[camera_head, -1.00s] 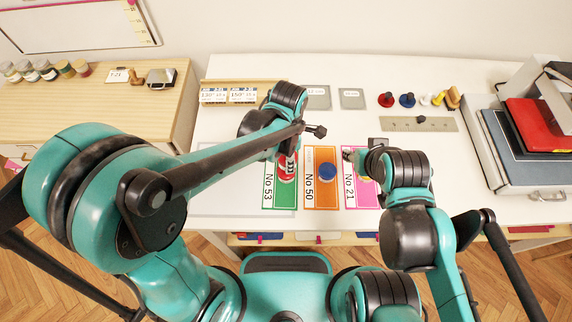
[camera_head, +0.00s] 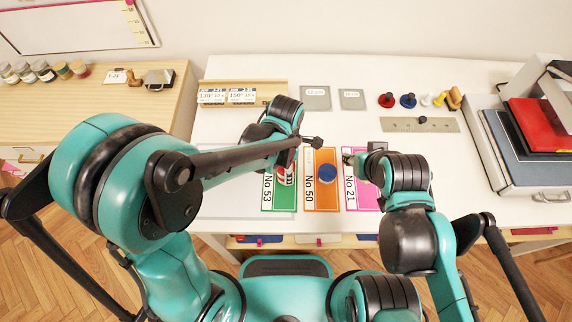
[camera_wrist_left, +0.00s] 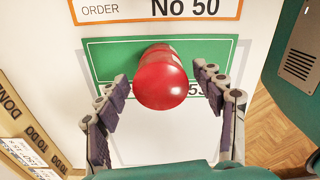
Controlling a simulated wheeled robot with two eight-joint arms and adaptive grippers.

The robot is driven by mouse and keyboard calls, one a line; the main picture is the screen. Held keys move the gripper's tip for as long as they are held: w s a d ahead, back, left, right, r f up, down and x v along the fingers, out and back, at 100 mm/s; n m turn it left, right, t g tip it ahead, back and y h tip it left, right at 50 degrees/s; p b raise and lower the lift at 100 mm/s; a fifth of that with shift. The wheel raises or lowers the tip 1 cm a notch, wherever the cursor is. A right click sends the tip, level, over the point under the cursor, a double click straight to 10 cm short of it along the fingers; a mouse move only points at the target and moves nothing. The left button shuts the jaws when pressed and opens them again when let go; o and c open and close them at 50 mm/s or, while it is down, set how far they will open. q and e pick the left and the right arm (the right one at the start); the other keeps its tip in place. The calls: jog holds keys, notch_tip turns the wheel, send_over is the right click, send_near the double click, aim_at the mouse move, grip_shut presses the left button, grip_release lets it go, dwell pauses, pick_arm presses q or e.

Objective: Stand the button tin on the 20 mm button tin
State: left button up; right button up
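A red round-topped tin (camera_wrist_left: 162,82) stands on the green No 53 card (camera_wrist_left: 105,62) in the left wrist view. It looks like a tall column or stack, and its lower part is mostly hidden under the red top. In the head view the red tin (camera_head: 286,177) is partly covered by my left arm. My left gripper (camera_wrist_left: 170,80) is open, with one finger on each side of the red tin, apart from it. A blue round tin (camera_head: 327,173) sits on the orange No 50 card (camera_head: 322,200). My right gripper (camera_head: 349,158) is over the pink No 21 card (camera_head: 362,200); its fingers are too small to judge.
A steel ruler (camera_head: 400,125) and several coloured knobbed pieces (camera_head: 408,100) lie at the back right. A box with a red book (camera_head: 540,122) stands far right. Two grey plates (camera_head: 316,98) and a labelled rack (camera_head: 228,97) are at the back. The middle back is clear.

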pick_arm(q)
jog(key=shift+r, duration=0.25)
notch_tip(320, 180, up, 12)
jog(key=p, duration=0.4)
jog(key=s+a+r+m+t, duration=0.2)
jog(key=a+m+t, duration=0.1)
jog(key=a+m, duration=0.6)
jog(key=s+a+r+m+t, duration=0.3)
jog(key=a+m+t, duration=0.1)
jog(key=a+m, duration=0.5)
jog(key=shift+m, duration=0.9)
jog(key=shift+s, duration=0.1)
